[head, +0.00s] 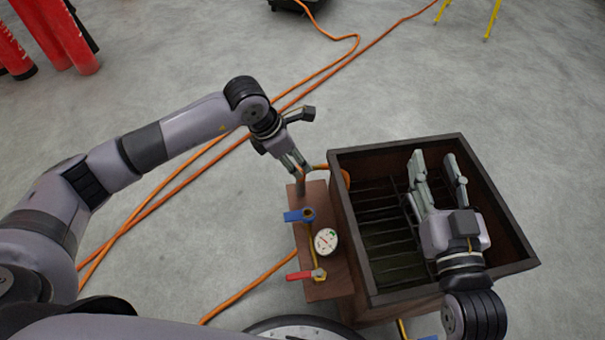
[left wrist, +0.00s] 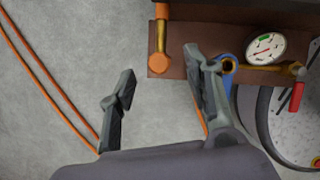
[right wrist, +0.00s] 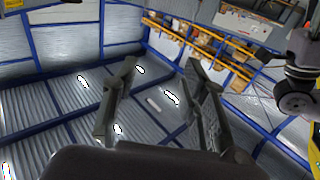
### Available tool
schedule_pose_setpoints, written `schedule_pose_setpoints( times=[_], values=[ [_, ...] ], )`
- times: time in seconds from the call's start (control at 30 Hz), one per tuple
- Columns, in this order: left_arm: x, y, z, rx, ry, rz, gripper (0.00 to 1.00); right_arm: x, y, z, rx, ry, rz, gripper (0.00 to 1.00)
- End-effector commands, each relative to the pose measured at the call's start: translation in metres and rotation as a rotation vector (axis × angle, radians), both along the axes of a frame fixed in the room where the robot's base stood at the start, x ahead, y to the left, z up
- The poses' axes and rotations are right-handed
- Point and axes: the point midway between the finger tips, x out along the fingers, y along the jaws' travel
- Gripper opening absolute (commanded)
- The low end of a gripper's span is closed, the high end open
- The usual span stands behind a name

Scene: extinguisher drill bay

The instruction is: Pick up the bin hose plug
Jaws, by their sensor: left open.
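The orange round end that looks like the bin hose plug (left wrist: 159,64) is on the brown side panel (left wrist: 185,66), at the end of a short brass pipe. In the left wrist view it appears between the fingertips of my left gripper (left wrist: 157,76). The jaws are open, with no visible contact; the depth gap is unclear. In the head view my left gripper (head: 298,168) is over the panel's far end and hides the plug. My right gripper (head: 435,158) is open and empty above the bin (head: 492,192); its fingers also show in the right wrist view (right wrist: 160,68).
The panel carries a blue-handled valve (head: 300,215), a white gauge (head: 326,241) and a red-handled valve (head: 303,275). Orange hoses (head: 165,190) run across the grey floor. Red cylinders (head: 70,35) stand at the upper left. Floor beyond the bin is mostly clear.

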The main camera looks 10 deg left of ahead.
Motion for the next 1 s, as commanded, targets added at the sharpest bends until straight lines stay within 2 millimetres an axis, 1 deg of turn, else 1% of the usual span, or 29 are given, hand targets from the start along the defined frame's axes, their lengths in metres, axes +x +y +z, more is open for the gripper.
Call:
schedule_pose_setpoints(
  times=[0.03, 0.17, 0.27, 0.37, 0.5, 0.6, 0.7, 0.8, 1.0],
  values=[
    [0.001, -0.002, -0.004, 0.000, 0.000, -0.001, 0.46, 0.000, 0.001, 0.003, 0.006, -0.021, 0.001, 0.40],
    [0.002, -0.003, -0.008, -0.001, 0.000, 0.000, 0.46, -0.001, 0.001, 0.010, 0.015, -0.053, 0.003, 0.40],
    [0.003, -0.004, -0.014, -0.001, 0.001, -0.001, 0.46, -0.001, 0.002, 0.018, 0.027, -0.102, 0.006, 0.40],
    [0.004, -0.005, -0.025, -0.002, 0.002, -0.001, 0.46, -0.005, 0.004, 0.034, 0.052, -0.195, 0.012, 0.40],
    [0.008, -0.008, -0.040, -0.001, 0.002, 0.000, 0.46, -0.014, 0.005, 0.059, 0.093, -0.341, 0.020, 0.40],
    [0.011, -0.011, -0.049, -0.002, 0.000, 0.001, 0.46, -0.021, 0.005, 0.073, 0.115, -0.423, 0.025, 0.40],
    [0.012, -0.013, -0.054, -0.002, 0.001, -0.001, 0.46, -0.027, 0.005, 0.083, 0.131, -0.476, 0.027, 0.40],
    [0.013, -0.014, -0.056, -0.001, 0.000, 0.000, 0.46, -0.029, 0.005, 0.087, 0.138, -0.501, 0.028, 0.40],
    [0.013, -0.013, -0.056, -0.001, 0.001, 0.000, 0.46, -0.030, 0.005, 0.088, 0.139, -0.504, 0.028, 0.40]
  ],
)
